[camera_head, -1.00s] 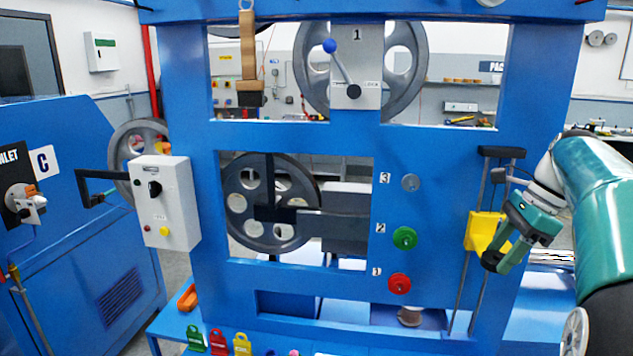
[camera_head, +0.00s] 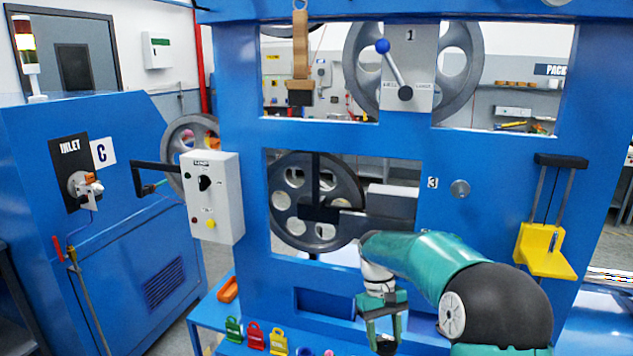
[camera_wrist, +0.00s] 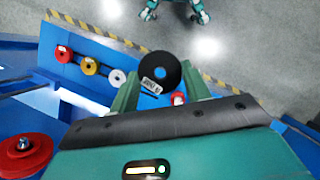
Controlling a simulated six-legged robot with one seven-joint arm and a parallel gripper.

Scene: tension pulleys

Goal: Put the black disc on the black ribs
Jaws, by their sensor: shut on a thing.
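The disc is too dark and small there to make out surely. I cannot pick out the black ribs for certain in either view.
Colored tags (camera_head: 255,336) stand along the shelf's front edge. The blue frame (camera_head: 335,133) rises behind my arm, with a grey control box (camera_head: 213,222) at left and a yellow block (camera_head: 541,250) on rods at right. A red knob (camera_wrist: 22,160) shows at the wrist view's lower left.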

